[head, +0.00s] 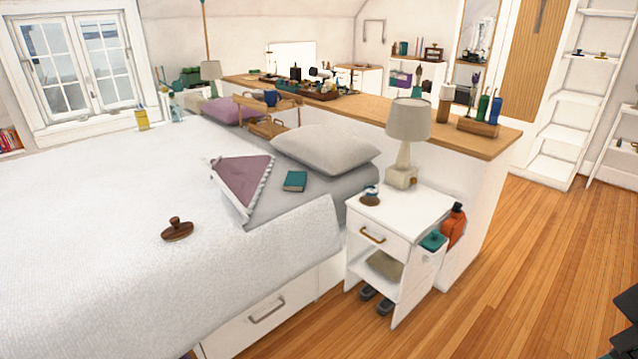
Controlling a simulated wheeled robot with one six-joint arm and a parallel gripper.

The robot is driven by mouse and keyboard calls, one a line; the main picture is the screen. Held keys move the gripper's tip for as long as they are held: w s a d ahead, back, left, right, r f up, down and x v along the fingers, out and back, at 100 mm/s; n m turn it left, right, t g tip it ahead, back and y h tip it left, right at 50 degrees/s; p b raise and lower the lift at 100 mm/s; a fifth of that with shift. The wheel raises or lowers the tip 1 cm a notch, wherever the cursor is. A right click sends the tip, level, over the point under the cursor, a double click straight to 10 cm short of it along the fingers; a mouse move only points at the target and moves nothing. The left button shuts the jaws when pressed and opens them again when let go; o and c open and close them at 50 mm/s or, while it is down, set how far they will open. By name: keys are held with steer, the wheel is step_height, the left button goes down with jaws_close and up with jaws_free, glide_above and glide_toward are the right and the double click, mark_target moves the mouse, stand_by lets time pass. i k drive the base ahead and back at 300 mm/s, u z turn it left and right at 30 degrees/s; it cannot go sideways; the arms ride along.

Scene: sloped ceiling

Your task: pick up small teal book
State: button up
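The small teal book (294,181) lies flat on the grey bedding near the head of the bed. It sits just right of a mauve pillow with a pale fringed edge (243,182) and in front of a light grey pillow (325,149). Nothing covers the book in the head view. My gripper is not clearly visible; only a dark shape shows at the lower right edge, and I cannot tell what it is.
The white bed (110,230) fills the left, with a brown wooden-handled object (177,230) on it. A white nightstand (410,212) with a lamp (408,122) stands right of the bed. A long wood-topped counter (375,112) runs behind. Wooden floor (540,260) is clear at right.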

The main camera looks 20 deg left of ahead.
mark_target(295, 181)
steer(key=u, duration=0.05)
steer(key=i, duration=1.35)
steer(key=u, duration=0.75)
steer(key=i, duration=1.2)
steer(key=u, duration=1.05)
steer(key=i, duration=0.45)
steer(key=u, duration=0.15)
